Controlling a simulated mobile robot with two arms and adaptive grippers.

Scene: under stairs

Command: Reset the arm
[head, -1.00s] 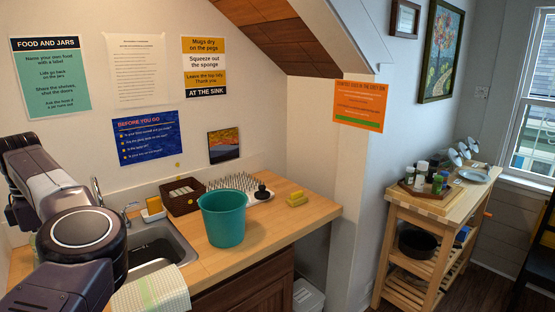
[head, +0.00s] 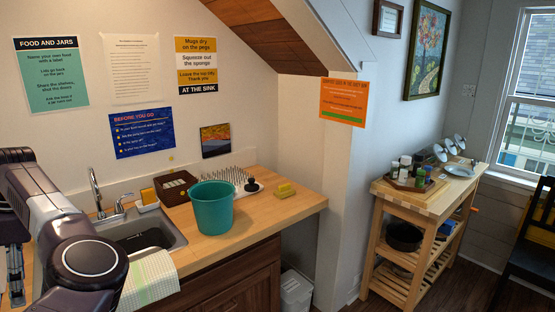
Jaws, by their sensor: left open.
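My left arm comes in at the left edge of the head view, bent in front of the sink. My left gripper (head: 15,282) is at the far left edge, low beside the counter, partly cut off by the frame and partly covered by the arm. It is open, and I see nothing held in it. My right gripper is not in view.
The sink (head: 170,238) is close to my left arm, with a towel (head: 148,279) over its front edge. A wooden cart (head: 412,211) is at the right.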

